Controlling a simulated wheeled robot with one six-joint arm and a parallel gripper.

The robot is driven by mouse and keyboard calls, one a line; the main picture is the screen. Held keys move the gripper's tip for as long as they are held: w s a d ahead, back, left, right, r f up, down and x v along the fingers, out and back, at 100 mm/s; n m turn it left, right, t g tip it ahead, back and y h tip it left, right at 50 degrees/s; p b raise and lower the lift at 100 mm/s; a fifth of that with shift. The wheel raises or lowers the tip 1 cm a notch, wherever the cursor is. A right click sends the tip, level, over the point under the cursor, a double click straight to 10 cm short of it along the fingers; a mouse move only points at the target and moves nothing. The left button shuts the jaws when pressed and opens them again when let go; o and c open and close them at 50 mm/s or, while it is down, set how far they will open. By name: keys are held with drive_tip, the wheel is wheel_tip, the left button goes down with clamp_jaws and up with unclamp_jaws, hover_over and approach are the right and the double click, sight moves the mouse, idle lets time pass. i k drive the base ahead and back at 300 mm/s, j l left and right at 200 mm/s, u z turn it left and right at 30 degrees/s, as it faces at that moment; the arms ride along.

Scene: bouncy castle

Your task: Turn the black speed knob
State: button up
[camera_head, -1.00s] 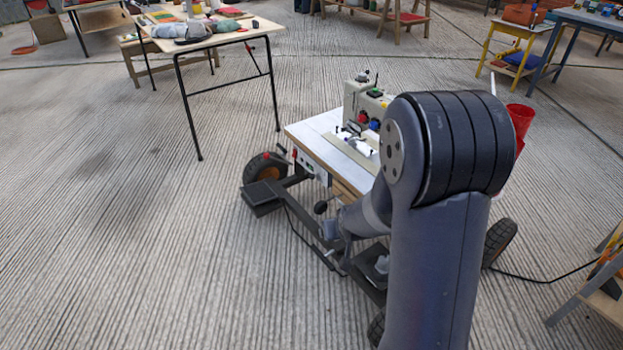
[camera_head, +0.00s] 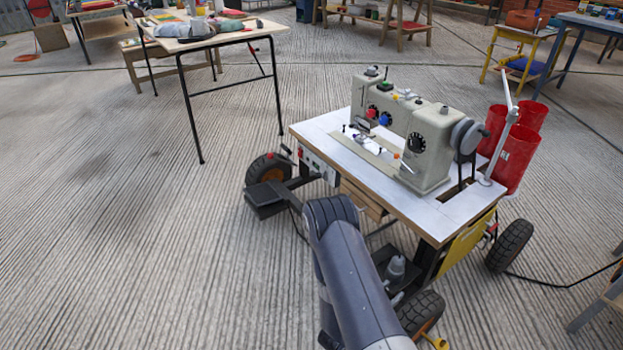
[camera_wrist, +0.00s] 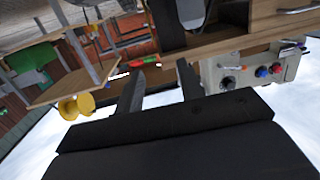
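A black round knob (camera_head: 416,142) with light markings sits on the front face of the grey-beige sewing machine (camera_head: 432,165). A blue knob (camera_head: 385,119) and a red knob (camera_head: 371,112) are left of it. The wrist view looks upside down. There the machine (camera_wrist: 243,66) is at the right, with its black knob (camera_wrist: 228,83). My gripper (camera_wrist: 158,82) shows two dark fingers, apart, with nothing held between them. The black knob lies outside the fingers, to their right, apart from them. In the head view my gripper is hidden; only arm links show.
The machine stands on a wheeled table with a white top (camera_head: 320,128). A wooden drawer (camera_head: 362,199) is under its front edge. Red bins (camera_head: 515,155) and a white lamp arm (camera_head: 508,110) stand at its right end. Floor to the left is open, before another table (camera_head: 225,37).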

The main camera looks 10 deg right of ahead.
sight(318, 175)
drive_tip(key=i+j, duration=0.15)
drive_tip(key=j, duration=0.25)
drive_tip(key=i+j, duration=0.15)
drive_tip(key=j, duration=0.2)
drive_tip(key=i+j, duration=0.15)
drive_tip(key=j, duration=0.25)
drive_tip(key=i+j, duration=0.2)
drive_tip(key=j, duration=0.15)
drive_tip(key=i+j, duration=0.15)
drive_tip(key=j, duration=0.25)
drive_tip(key=i+l+z, duration=0.1)
drive_tip(key=i, duration=0.6)
drive_tip(key=i+l, duration=0.1)
drive_tip(key=l, duration=0.15)
drive_tip(key=i+l, duration=0.15)
drive_tip(key=l, duration=0.1)
